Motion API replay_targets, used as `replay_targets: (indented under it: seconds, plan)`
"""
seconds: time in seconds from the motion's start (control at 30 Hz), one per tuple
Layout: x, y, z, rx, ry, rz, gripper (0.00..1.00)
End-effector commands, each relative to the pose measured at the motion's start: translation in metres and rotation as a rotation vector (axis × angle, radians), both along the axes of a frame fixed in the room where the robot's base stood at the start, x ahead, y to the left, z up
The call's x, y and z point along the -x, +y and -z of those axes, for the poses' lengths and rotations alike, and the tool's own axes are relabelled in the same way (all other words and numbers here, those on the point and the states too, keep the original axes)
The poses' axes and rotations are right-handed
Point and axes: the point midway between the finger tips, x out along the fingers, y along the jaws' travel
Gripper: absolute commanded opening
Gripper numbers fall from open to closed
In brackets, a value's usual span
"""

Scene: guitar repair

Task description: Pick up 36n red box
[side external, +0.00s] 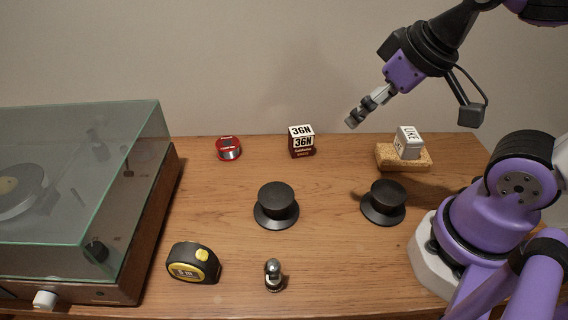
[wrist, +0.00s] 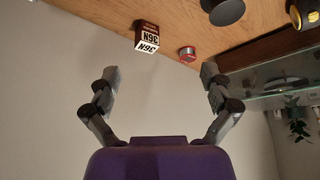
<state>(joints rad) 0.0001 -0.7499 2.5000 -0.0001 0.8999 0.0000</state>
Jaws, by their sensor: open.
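The 36N box (side external: 302,141) is a small cube with white upper faces marked 36N in black and a dark red lower part. It sits near the back edge of the wooden table (side external: 335,190), around the middle. In the wrist view the box (wrist: 147,36) shows upside down at the top, beyond and between my fingertips. My gripper (side external: 353,122) is open and empty, up in the air to the right of the box and apart from it. In the wrist view both fingers of my gripper (wrist: 158,72) are spread wide.
A red tin (side external: 228,148) lies left of the box. Two black knobbed discs (side external: 276,204) (side external: 384,202) stand in front. A silver box (side external: 407,142) rests on a cork block (side external: 388,158). A tape measure (side external: 193,264), a small metal part (side external: 273,275) and a turntable (side external: 75,200) are nearer. The wall is close behind.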

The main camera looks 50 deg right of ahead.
Motion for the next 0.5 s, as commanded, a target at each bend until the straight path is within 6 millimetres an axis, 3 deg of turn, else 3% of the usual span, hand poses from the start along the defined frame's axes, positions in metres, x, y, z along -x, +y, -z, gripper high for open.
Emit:
replay_targets:
  seconds: [0.33,0.5]
  plan:
    - [-0.007,-0.001,-0.003,-0.010,0.024,0.023,0.93]
    - [-0.043,-0.005,-0.010,-0.055,0.136,0.142,0.93]
